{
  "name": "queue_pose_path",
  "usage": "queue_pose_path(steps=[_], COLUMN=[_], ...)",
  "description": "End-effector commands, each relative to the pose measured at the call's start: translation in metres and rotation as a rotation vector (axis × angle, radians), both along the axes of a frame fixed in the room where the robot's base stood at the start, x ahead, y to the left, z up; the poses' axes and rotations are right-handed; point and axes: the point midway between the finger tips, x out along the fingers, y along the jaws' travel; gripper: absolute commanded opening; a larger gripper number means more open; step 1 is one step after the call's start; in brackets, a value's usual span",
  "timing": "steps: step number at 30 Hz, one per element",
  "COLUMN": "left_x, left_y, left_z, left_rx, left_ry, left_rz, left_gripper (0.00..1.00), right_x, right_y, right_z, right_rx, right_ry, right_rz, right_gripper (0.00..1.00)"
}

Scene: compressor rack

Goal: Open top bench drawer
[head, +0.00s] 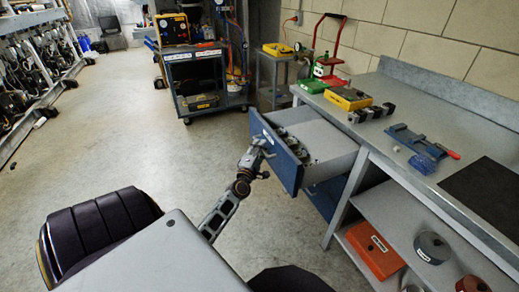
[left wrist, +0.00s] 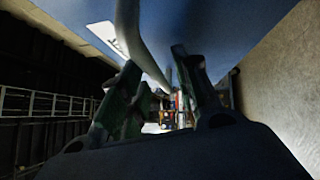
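The top bench drawer (head: 318,137) has a blue front and grey inside, and stands pulled well out from the bench. Several small dark items (head: 294,148) lie in it near the front. My left gripper (head: 262,147) is at the drawer's front, by its handle (head: 268,139). In the left wrist view the pale handle bar (left wrist: 133,35) runs between the spread fingers of my left gripper (left wrist: 158,75), with a gap visible beside it. The blue drawer front (left wrist: 210,25) fills the top there. My right gripper is not in view.
The grey workbench (head: 405,120) carries a yellow case (head: 348,97), a blue vise-like tool (head: 409,137) and a dark mat (head: 487,188). An orange box (head: 374,248) sits on the shelf below. A tool cart (head: 196,80) stands behind.

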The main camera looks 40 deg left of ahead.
Motion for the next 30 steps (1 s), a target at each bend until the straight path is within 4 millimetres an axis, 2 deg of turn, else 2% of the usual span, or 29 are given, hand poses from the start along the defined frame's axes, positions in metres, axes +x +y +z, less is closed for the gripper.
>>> queue_pose_path(steps=[10,30], left_x=[-0.014,-0.065], left_y=[-0.006,-0.028], left_z=[-0.003,-0.011], left_rx=[0.000,-0.001], left_ry=[0.001,0.003], left_rz=[0.000,-0.001], left_gripper=[0.32,0.32], right_x=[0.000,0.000], right_y=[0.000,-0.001], right_z=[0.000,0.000], right_rx=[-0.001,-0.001], right_ry=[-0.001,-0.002], right_rz=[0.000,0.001], right_gripper=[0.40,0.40])
